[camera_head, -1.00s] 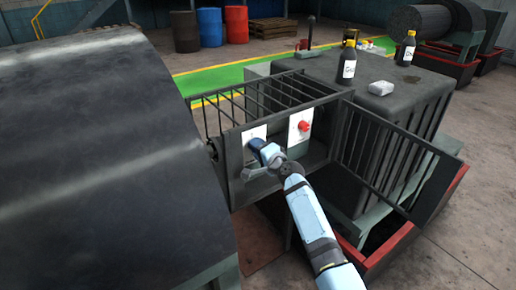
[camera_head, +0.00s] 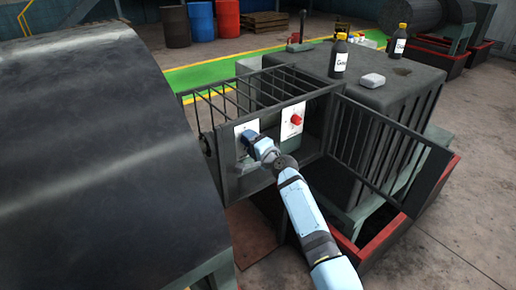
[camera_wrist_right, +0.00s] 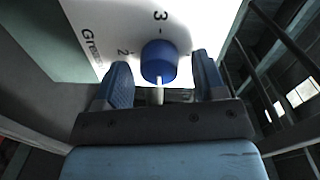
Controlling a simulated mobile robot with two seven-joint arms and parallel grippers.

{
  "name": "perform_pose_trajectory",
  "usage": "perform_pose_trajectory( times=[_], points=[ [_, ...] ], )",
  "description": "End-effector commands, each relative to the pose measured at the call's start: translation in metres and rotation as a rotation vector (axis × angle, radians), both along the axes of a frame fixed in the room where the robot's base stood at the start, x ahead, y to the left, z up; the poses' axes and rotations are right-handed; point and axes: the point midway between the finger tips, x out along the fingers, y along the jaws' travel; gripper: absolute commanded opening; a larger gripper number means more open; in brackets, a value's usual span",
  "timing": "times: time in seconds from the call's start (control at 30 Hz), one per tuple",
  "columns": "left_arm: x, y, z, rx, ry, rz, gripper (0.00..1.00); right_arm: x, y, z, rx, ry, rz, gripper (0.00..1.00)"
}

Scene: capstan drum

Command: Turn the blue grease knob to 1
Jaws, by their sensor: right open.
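The blue grease knob (camera_wrist_right: 160,62) stands out from a white panel (camera_wrist_right: 105,28) in the right wrist view. The panel bears the numbers 3 and 2 and part of the word Grease. A small white bar (camera_wrist_right: 158,96) shows at the knob's lower side. My right gripper (camera_wrist_right: 160,72) is open, with one blue finger on each side of the knob and gaps showing. In the head view my right gripper (camera_head: 251,142) is at the left white panel (camera_head: 244,129) inside the guard box and hides the knob. My left gripper is not in view.
A red knob (camera_head: 296,119) on another white panel sits to the right. The barred door (camera_head: 385,160) stands open at the right. A large dark drum (camera_head: 95,150) fills the left. Bottles (camera_head: 339,60) and a grey block (camera_head: 372,80) sit on the housing top.

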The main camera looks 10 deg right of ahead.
Motion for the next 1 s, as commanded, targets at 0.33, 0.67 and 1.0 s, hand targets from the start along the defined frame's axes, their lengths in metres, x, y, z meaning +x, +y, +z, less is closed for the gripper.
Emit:
perform_pose_trajectory(
  times=[0.33,0.67,1.0],
  points=[
    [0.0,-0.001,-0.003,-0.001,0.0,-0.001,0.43,-0.061,-0.025,0.0,0.0,0.001,-0.002,0.64],
    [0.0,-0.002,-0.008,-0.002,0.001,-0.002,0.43,-0.115,-0.048,0.005,-0.001,-0.001,-0.001,0.64],
    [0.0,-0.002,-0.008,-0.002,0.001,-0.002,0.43,-0.125,-0.052,0.006,0.0,0.0,-0.001,0.64]
  ],
)
